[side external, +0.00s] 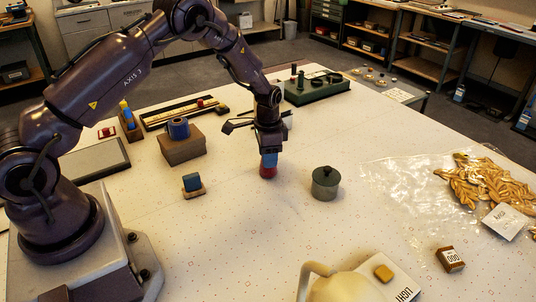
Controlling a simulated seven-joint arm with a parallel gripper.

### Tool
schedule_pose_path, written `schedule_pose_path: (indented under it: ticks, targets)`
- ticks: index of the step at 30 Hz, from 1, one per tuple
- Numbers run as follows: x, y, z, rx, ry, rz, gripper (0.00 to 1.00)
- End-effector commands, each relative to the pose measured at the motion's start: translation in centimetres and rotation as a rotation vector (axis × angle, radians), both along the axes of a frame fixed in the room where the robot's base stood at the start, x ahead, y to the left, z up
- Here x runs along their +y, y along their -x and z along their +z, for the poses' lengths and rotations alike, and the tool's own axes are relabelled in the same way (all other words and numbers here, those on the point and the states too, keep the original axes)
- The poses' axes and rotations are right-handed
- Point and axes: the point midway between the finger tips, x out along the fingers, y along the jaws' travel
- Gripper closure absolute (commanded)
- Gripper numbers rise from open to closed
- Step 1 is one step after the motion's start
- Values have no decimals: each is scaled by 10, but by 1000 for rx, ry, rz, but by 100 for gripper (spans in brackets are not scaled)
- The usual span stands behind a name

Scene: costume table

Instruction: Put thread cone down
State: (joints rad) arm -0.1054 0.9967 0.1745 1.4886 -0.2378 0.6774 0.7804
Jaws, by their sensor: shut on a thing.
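My gripper (268,152) points down over the middle of the table and is shut on the thread cone. Below the fingers I see a blue part (269,160) and, under it, a red part (267,173); I cannot tell whether both belong to the cone. The red part is at or very near the white table top (300,225). The fingers hide the upper end of what they hold.
A dark green lidded pot (325,183) stands close to the right. A blue block on a small base (192,184) and a brown box with a blue roll (183,149) stand left. Gold trim in clear plastic (478,183) lies right.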

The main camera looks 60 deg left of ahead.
Motion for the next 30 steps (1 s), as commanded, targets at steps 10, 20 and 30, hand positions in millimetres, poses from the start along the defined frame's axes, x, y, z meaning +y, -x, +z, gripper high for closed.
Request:
schedule_pose_path:
  ticks: [10,20,30]
  targets:
    - [0,0,-3,1,0,0,35]
    - [0,-1,14,-3,0,0,35]
    - [0,-1,86,-4,-1,0,35]
